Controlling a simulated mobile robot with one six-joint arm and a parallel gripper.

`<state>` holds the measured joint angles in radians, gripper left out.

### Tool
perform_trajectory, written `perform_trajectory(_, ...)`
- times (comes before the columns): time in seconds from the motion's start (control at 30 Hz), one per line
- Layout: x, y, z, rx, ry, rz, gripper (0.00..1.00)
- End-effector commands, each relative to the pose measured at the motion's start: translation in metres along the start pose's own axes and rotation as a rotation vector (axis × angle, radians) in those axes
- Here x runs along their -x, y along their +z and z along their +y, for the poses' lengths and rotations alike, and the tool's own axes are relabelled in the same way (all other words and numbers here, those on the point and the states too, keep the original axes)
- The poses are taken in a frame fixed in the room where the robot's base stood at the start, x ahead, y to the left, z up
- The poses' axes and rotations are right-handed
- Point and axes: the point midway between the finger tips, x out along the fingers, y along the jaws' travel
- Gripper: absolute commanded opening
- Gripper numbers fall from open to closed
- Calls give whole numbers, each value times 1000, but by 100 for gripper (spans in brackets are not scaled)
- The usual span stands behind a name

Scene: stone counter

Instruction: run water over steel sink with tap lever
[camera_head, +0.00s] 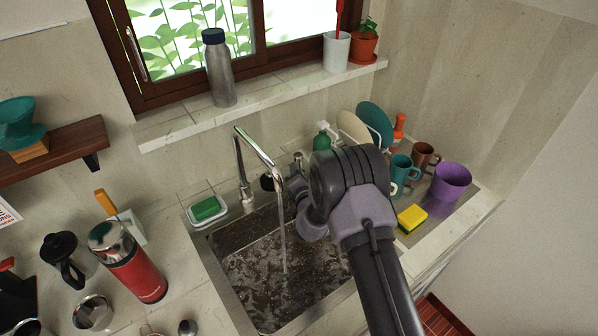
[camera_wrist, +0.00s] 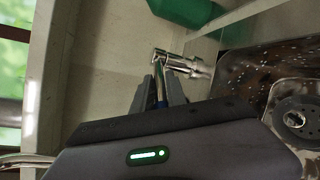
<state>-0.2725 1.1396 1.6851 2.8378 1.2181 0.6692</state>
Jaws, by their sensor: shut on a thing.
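The steel sink (camera_head: 232,296) is set in the counter, its brown-looking basin wet and speckled with droplets. The chrome tap (camera_head: 240,160) arches over it, and a thin stream of water (camera_head: 283,240) falls from its spout into the basin. In the wrist view, my gripper (camera_wrist: 160,88) is shut on the slim tap lever (camera_wrist: 160,78), which projects from a chrome fitting (camera_wrist: 175,62). The sink (camera_wrist: 235,62) and its round drain (camera_wrist: 293,118) show at the right there. In the head view, my arm hides the fingertips and the lever.
A green soap bar in a dish (camera_head: 206,208) lies left of the tap. A green bottle (camera_head: 323,138), teal mug (camera_head: 402,170), purple pot (camera_head: 451,181) and yellow sponge (camera_head: 412,218) stand to the right. A red flask (camera_head: 137,270) stands left of the sink. A steel bottle (camera_head: 218,70) is on the sill.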

Motion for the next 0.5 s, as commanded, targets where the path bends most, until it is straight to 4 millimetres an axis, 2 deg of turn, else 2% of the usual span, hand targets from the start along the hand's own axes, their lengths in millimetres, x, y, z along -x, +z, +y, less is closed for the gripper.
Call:
perform_trajectory(0.03, -1, 3, 2, -3, 4, -7, 0)
perform_trajectory(0.07, -1, 3, 2, -3, 4, -7, 21)
perform_trajectory(0.13, -1, 3, 2, -3, 4, -6, 35)
perform_trajectory(0.5, 4, 2, 2, -1, 3, -2, 35)
